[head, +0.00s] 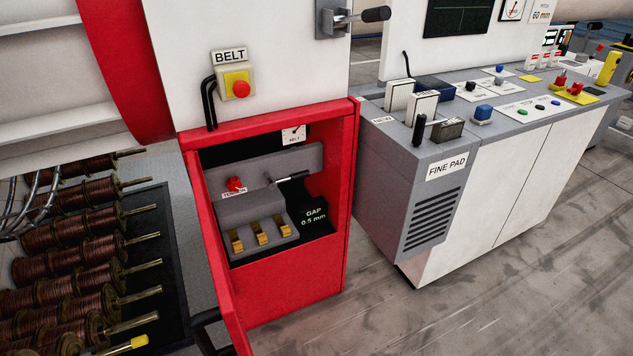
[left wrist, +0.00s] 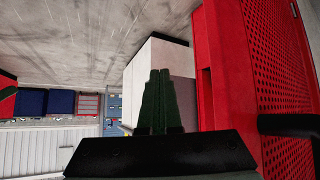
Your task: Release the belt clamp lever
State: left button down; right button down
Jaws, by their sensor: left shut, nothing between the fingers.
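A lever with a black grip (head: 292,177) sticks out inside the open red cabinet, beside a red tension knob (head: 235,184). Another black-handled lever (head: 374,15) sits on a grey bracket on the white panel above. No readable label tells me which is the belt clamp lever. My left gripper (left wrist: 160,73) shows only in the left wrist view. Its dark fingers are together and empty, apart from the red perforated panel (left wrist: 277,80) at right. Neither lever shows in that view. My right gripper is not in view.
The red cabinet door (head: 212,255) stands open at the cabinet's left. A BELT box with a red button (head: 240,89) is above. Copper spools (head: 75,240) fill the lower left. A grey FINE PAD console (head: 405,175) stands right. The floor (head: 480,300) in front is clear.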

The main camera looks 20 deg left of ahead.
aim_at(272, 184)
jog(key=i+l+u, duration=0.35)
jog(key=i+l, duration=0.35)
jog(key=l, duration=0.1)
